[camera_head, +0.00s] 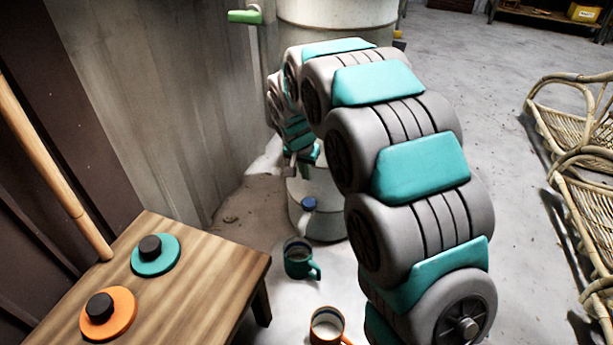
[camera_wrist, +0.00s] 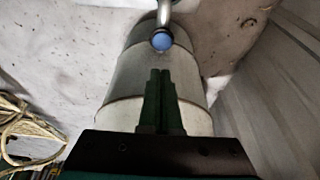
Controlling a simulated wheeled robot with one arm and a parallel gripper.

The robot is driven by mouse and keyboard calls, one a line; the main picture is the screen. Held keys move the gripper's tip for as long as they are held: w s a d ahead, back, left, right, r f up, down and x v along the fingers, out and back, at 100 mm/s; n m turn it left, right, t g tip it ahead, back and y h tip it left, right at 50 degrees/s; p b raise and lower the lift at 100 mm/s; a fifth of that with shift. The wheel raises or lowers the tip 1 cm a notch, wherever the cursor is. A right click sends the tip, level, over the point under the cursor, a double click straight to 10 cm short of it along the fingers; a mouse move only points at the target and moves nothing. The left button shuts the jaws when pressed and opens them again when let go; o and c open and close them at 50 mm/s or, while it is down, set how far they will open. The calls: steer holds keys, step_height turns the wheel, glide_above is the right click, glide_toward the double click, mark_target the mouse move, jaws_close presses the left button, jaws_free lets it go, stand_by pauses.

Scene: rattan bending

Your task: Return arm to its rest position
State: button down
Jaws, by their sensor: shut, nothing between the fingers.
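My gripper (camera_wrist: 160,72) shows in the wrist view as two dark green fingers side by side, shut and empty. They point over a pale grey cylindrical vessel (camera_wrist: 190,72) with a blue-tipped metal spout or handle (camera_wrist: 162,41) just beyond the fingertips. In the head view my grey and teal arm rises from the bottom right, arches over and hangs down at the far end. My gripper (camera_head: 291,170) is small and partly hidden there, above the pale vessel (camera_head: 322,222) with its blue tip (camera_head: 309,203). I cannot tell whether it touches the vessel.
A wooden table (camera_head: 205,265) holds a teal disc (camera_head: 168,262) and an orange disc (camera_head: 122,318), each with a black knob. A teal mug (camera_head: 299,262) and an orange mug (camera_head: 327,324) stand beside it. Rattan chairs (camera_head: 590,205) are at right; a large drum (camera_head: 335,15) stands behind.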

stand_by(0.4)
steer(key=s+d+r+n+g+p, duration=0.1)
steer(key=s+d+r+p, duration=0.1)
steer(key=s+d+r, duration=0.6)
steer(key=s+d+r+n+g+p, duration=0.1)
steer(key=s+d+r+g, duration=0.2)
steer(key=s, duration=1)
steer(key=s+d+r+n+p, duration=0.1)
steer(key=s+r, duration=0.1)
steer(key=s, duration=0.8)
steer(key=s+d+r+n+g+y+p, duration=0.1)
steer(key=s+r+p, duration=0.1)
steer(key=s, duration=0.9)
steer(key=shift+s+d, duration=0.15)
steer(key=shift+s, duration=0.1)
